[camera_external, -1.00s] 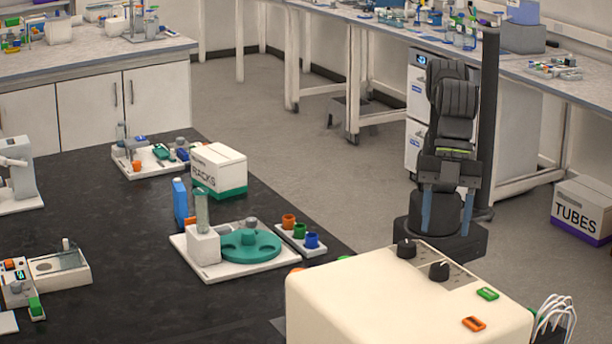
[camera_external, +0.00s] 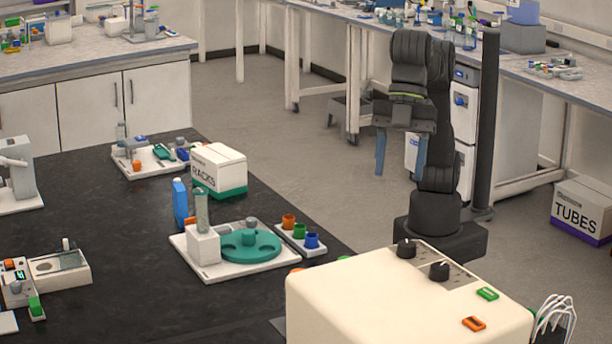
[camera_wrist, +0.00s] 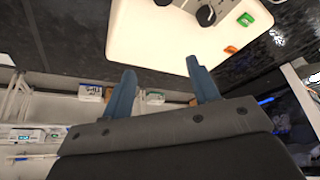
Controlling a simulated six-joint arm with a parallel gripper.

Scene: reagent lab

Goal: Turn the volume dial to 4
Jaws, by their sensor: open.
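The cream box-shaped device (camera_external: 400,300) stands at the front right of the black bench. Two black dials sit along its back edge, a left dial (camera_external: 406,249) and a right dial (camera_external: 439,271); I cannot tell which is the volume dial, and scale numbers are too small to read. My gripper (camera_external: 400,165) is open and empty, raised in the air behind and above the device, with blue fingers pointing down.
A green button (camera_external: 487,293) and an orange button (camera_external: 473,323) are on the device's right side. White cables (camera_external: 553,318) hang beside it. A centrifuge-like tray with a teal rotor (camera_external: 250,246) and a small rack of coloured caps (camera_external: 300,238) stand left of it. The air above the dials is clear.

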